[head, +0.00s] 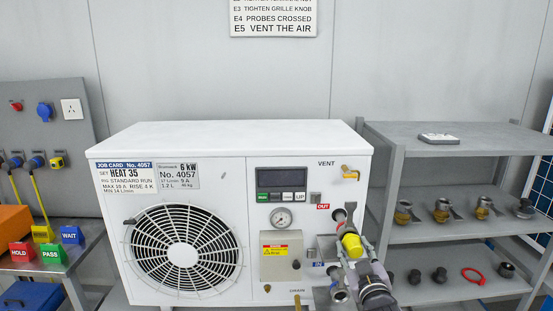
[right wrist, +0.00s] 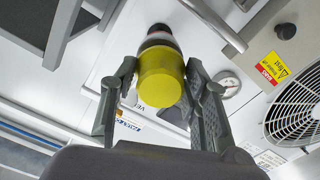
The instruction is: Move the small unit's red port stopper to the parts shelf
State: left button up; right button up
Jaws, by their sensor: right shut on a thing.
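The white unit (head: 250,143) stands in the middle with a red OUT label (head: 323,207) and a blue IN label (head: 318,264) on its front. My right gripper (head: 349,248) is at the OUT port and is shut on a yellow-ended plug (head: 352,245). The parts shelf (head: 440,236) stands to the right. My left gripper is not in view.
The shelf's middle board holds several brass and metal fittings (head: 441,211). Its lower board holds black caps (head: 415,276) and a red ring (head: 473,275). A gauge (head: 280,218) and a brass vent valve (head: 350,172) are near the port.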

jog(key=shift+s+p, duration=0.55)
jog(key=shift+s, duration=0.4)
jog(key=shift+s+p, duration=0.5)
jog(key=shift+s, duration=0.25)
jog(key=shift+s+d+p, duration=0.1)
jog(key=shift+s+p, duration=0.2)
jog(key=shift+s, duration=0.3)
